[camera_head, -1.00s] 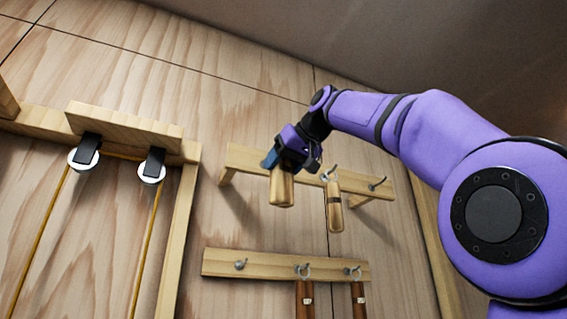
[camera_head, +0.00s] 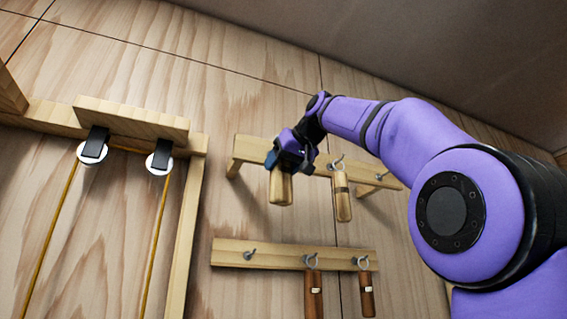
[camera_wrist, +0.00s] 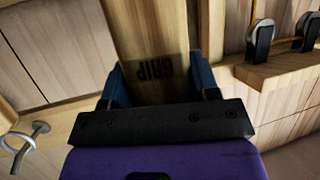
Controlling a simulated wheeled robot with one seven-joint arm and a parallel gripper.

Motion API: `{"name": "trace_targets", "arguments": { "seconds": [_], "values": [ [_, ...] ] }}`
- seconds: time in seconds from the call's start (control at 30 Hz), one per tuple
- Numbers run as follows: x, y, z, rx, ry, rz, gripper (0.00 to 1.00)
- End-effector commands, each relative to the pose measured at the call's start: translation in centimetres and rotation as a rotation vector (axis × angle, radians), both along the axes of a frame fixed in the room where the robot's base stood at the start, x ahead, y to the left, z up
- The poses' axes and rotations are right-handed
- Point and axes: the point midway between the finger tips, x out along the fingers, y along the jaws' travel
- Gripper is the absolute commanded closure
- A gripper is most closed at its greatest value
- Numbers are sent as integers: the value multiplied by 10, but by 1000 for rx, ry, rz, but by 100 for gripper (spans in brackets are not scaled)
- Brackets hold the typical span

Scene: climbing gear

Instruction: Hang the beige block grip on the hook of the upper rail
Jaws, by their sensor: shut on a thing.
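My gripper (camera_head: 283,160) is shut on the beige block grip (camera_head: 281,189), which hangs below the fingers in front of the left part of the upper rail (camera_head: 251,149). In the wrist view the block grip (camera_wrist: 150,40) shows the dark word "GRIP" between the blue fingers (camera_wrist: 158,82). One hook (camera_head: 337,162) of the upper rail carries another light wooden grip with a dark band (camera_head: 342,196). The right hook (camera_head: 381,175) is bare.
The lower rail (camera_head: 280,255) has a bare hook (camera_head: 249,254) at left and two dark brown grips (camera_head: 314,294) hanging at middle and right. A wooden frame (camera_head: 130,119) with two white pulleys (camera_head: 91,153) and yellow cords stands at left.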

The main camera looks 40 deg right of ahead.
Motion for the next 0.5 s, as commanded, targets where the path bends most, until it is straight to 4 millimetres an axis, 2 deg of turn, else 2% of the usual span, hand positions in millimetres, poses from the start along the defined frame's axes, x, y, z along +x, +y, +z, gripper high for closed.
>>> {"name": "trace_targets", "arguments": {
  "seconds": [0.5],
  "values": [
    [24, -7, -5, 1, 1, 1, 72]
  ]
}}
